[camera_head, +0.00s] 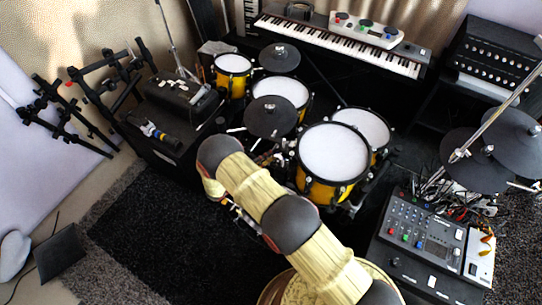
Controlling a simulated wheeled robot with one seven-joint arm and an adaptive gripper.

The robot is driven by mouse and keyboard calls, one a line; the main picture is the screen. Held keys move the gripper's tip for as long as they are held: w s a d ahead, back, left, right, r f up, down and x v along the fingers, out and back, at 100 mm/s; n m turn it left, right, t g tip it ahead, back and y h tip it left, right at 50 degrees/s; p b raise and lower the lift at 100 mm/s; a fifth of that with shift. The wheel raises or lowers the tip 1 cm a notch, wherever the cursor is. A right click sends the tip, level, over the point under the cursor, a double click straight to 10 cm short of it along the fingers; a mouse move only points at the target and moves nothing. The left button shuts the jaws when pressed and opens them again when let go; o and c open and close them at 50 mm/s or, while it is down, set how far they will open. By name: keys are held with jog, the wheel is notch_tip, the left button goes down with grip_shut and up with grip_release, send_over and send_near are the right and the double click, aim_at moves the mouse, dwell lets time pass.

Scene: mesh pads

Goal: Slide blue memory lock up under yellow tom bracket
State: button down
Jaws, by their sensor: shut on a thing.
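Several yellow-shelled drums with white mesh heads stand in the middle of the head view. They are a small tom (232,64) at the back left, a tom (283,92) beside it, a larger drum (333,152) at the front, and another (362,127) behind that one. I cannot make out a blue memory lock or a yellow tom's bracket. My cream arm with dark joints reaches up from the bottom right to the left of the large front drum. It hides the area below the toms. I cannot see my gripper's fingers or anything held in them.
Dark cymbal pads (268,117) stand close to my arm's upper end. A drum module (425,235) sits at the right, below more cymbal pads (478,160). A keyboard (340,45) lies at the back. Black rack frames (105,85) stand at left. Dark carpet (150,235) at lower left is clear.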

jog(key=shift+r, duration=0.25)
jog(key=c, duration=2.2)
grip_release()
jog(key=shift+o, duration=0.8)
jog(key=shift+o, duration=0.6)
jog(key=shift+a, duration=0.15)
jog(key=v, duration=1.1)
jog(key=shift+s+a, duration=0.25)
jog(key=shift+s, duration=0.05)
